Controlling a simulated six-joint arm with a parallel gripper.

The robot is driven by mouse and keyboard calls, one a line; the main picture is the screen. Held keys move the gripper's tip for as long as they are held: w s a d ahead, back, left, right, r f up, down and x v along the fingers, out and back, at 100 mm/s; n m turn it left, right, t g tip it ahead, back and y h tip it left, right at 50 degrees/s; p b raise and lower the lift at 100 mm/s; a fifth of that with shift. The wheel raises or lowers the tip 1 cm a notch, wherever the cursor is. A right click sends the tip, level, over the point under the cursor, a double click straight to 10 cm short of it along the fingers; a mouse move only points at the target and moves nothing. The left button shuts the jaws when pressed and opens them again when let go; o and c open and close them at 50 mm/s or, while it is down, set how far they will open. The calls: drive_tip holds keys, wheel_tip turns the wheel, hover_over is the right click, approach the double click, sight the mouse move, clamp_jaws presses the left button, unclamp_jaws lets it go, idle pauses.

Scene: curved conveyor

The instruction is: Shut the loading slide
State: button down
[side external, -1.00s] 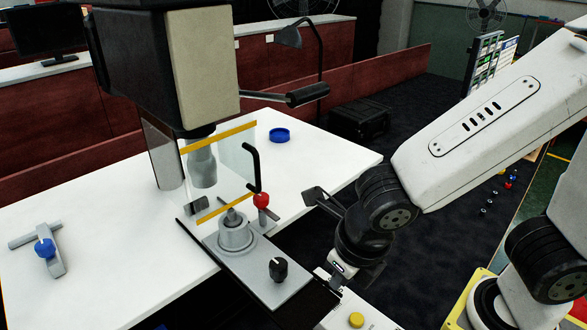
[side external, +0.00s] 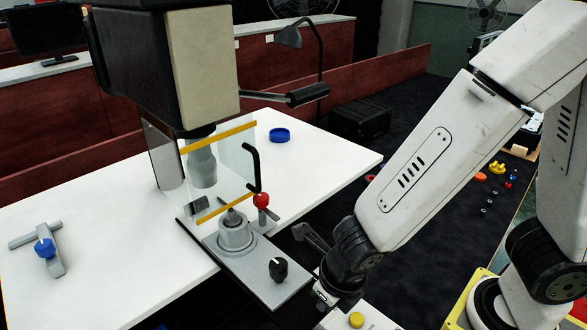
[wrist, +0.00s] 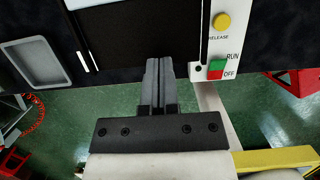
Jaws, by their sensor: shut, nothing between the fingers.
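The loading slide (side external: 262,272) is a flat grey plate with a black knob (side external: 278,268) near its outer end. It sticks out past the front edge of the white table in the side view. A round grey fixture (side external: 235,233) stands on it, beside the clear guard with yellow edges (side external: 218,165). My gripper is to the right of the slide's outer end in the side view, mostly hidden by my wrist. In the wrist view my gripper (wrist: 157,66) is shut and empty, fingers side by side against a dark area. I cannot make out the knob there.
A white control panel (wrist: 212,40) has a yellow RELEASE button (wrist: 222,21) and a RUN/OFF switch (wrist: 219,69), close right of my fingers in the wrist view. A red knob on a lever (side external: 261,200) stands by the guard. A blue-knobbed clamp (side external: 45,248) lies left.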

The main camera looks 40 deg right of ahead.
sight(288, 277)
drive_tip(key=shift+w+f, duration=0.15)
drive_tip(key=shift+w, duration=1.9)
drive_tip(key=shift+w, duration=0.1)
drive_tip(key=shift+w, duration=2.35)
drive_tip(key=shift+s, duration=0.15)
